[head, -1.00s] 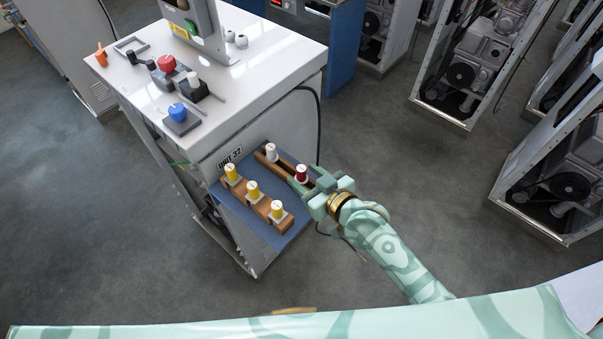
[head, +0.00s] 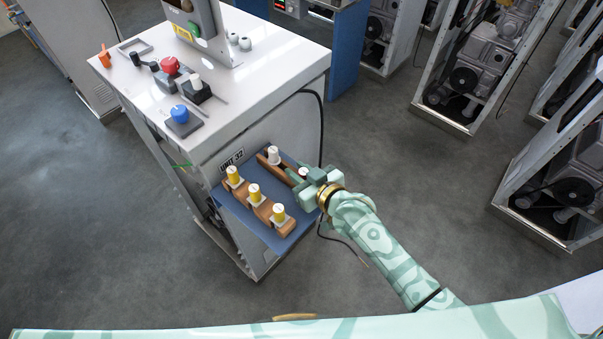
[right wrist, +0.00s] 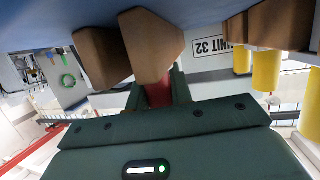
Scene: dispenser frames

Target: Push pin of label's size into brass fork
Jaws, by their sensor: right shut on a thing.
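My right gripper (head: 302,178) is at the right wooden rack (head: 264,163) on the blue shelf, shut on a red pin. The pin's white cap (head: 303,172) shows at the fingertips; its red body (right wrist: 158,95) shows between the fingers in the right wrist view. A white pin (head: 274,156) stands in the same rack. Three yellow pins, (head: 233,176), (head: 254,194) and (head: 279,215), stand in the wavy left rack (head: 264,210). I cannot make out a brass fork or a size label. My left gripper is not in view.
The blue shelf (head: 236,211) juts from the grey cabinet beneath a "UNIT 32" plate (head: 232,160). The white cabinet top holds a blue knob (head: 180,114), a red button (head: 169,66) and an orange switch (head: 104,55). A black cable hangs behind the rack.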

